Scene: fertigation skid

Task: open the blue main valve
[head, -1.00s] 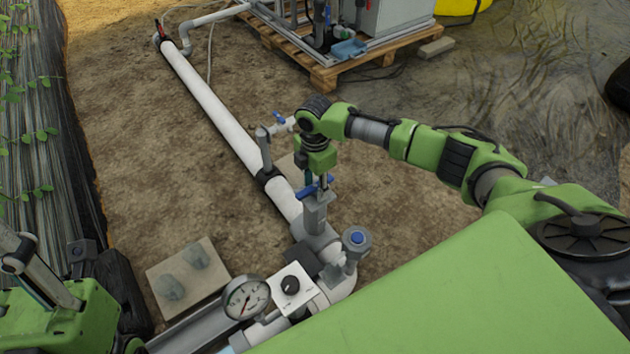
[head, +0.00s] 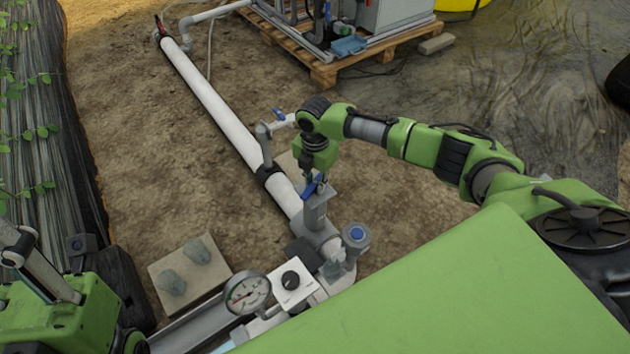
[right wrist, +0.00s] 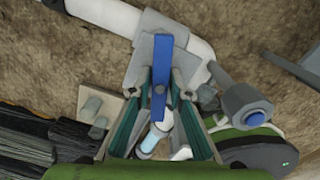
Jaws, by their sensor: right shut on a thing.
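The blue main valve's lever handle (head: 312,188) sits on top of a grey valve body (head: 316,212) in the white pipe line, in the middle of the head view. In the right wrist view the blue handle (right wrist: 159,75) runs up the picture between my fingers. My right gripper (head: 317,184) reaches down from above and is shut on this handle; its fingers flank the handle in the right wrist view (right wrist: 163,92). In the head view the handle lies slantwise to the pipe, partly hidden by the fingers. Part of my left arm shows at lower left, but its gripper does not.
A grey fitting with a blue cap (head: 356,236) stands close to the right of the valve. A pressure gauge (head: 247,293) and a white box with a black knob (head: 291,284) are in front. A small blue-handled tap (head: 278,115) stands behind. Bare soil lies left of the pipe (head: 216,102).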

